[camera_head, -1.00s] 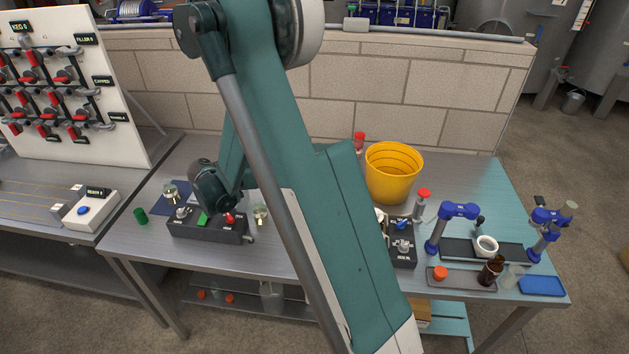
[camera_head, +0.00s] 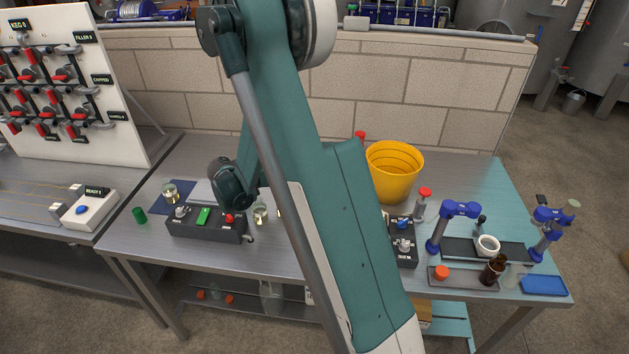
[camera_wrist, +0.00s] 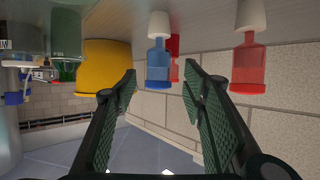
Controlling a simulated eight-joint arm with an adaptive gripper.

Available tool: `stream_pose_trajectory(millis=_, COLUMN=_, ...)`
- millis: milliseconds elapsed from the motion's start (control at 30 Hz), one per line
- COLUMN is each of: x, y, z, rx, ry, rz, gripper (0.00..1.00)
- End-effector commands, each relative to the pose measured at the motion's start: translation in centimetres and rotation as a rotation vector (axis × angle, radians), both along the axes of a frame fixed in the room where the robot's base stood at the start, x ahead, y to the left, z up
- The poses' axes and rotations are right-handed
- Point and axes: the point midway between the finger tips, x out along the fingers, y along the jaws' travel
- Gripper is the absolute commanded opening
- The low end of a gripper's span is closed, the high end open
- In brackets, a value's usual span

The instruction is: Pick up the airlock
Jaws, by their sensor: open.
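The wrist view is upside down, with the tabletop above. An airlock-like piece with a blue clear body and white base (camera_wrist: 158,62) stands on the table, ahead of and between my fingertips, apart from them. A similar red piece with a white base (camera_wrist: 249,65) stands to its right, and another red piece (camera_wrist: 174,58) is partly hidden behind the blue one. I cannot tell which one the task means. My gripper (camera_wrist: 160,84) is open and empty. In the head view my arm hides the gripper and the blue piece; a red top (camera_head: 360,136) shows left of the bucket.
A yellow bucket (camera_head: 394,172) stands on the steel table, also in the wrist view (camera_wrist: 105,65). A green bottle (camera_wrist: 66,45) is beside it there. A block wall (camera_head: 430,75) backs the table. Control boxes (camera_head: 206,224), a red-capped piece (camera_head: 421,206) and blue stands (camera_head: 459,211) stand around.

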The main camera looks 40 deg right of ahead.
Motion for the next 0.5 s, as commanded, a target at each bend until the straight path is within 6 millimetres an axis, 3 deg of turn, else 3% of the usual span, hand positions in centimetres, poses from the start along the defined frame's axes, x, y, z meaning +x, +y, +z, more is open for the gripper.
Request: stream_pose_trajectory(millis=500, x=0.00, y=-0.81, z=-0.32, rx=0.000, ry=0.001, rz=0.001, gripper=0.42)
